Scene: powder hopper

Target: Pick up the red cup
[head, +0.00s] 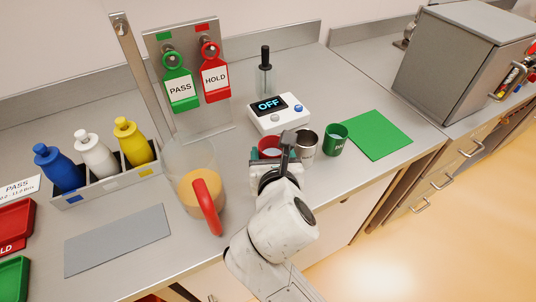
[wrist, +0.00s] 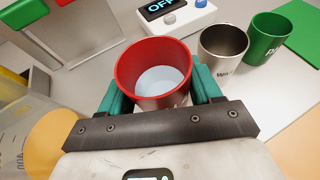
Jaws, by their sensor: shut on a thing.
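The red cup (wrist: 153,55) is in the middle of the wrist view, with a red rim and inside and a pale bluish bottom or content. My gripper (wrist: 158,95) has its two green fingers on either side of the cup and is shut on it. In the head view the red cup (head: 268,143) shows only in part, behind my gripper (head: 280,160). It is left of the steel cup and near the front of the counter. I cannot tell whether its base touches the counter.
A steel cup (head: 306,145) and a green cup (head: 335,140) stand close to its right, before a green mat (head: 372,135). A scale reading OFF (head: 278,113) is behind. A clear jug (head: 195,185) with a red handle stands left. Bottles (head: 92,158) sit in a rack farther left.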

